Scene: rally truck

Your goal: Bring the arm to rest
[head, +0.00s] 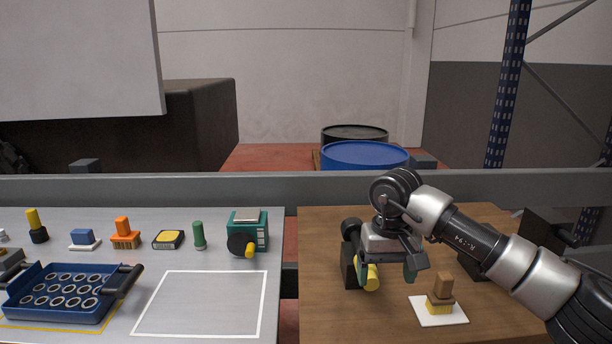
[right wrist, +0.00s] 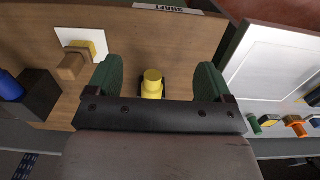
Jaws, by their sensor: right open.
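My right gripper (head: 386,270) reaches in from the right over the wooden tabletop (head: 322,315). Its green-padded fingers are spread and hold nothing; the right wrist view shows the gap between them (right wrist: 158,75). A black device (head: 350,250) with a yellow cylindrical end (head: 371,278) stands just left of the gripper in the head view. In the right wrist view the yellow end (right wrist: 152,82) shows between the fingers, apart from both. The gripper hides part of the device. My left gripper is not in view.
A brown-and-yellow brush-like block (head: 440,292) stands on a white pad (head: 430,317) near the gripper. A black stand (head: 545,232) is at the right. The grey table holds a blue tray (head: 112,319), a teal device (head: 260,219) and an empty white-outlined square (head: 205,300).

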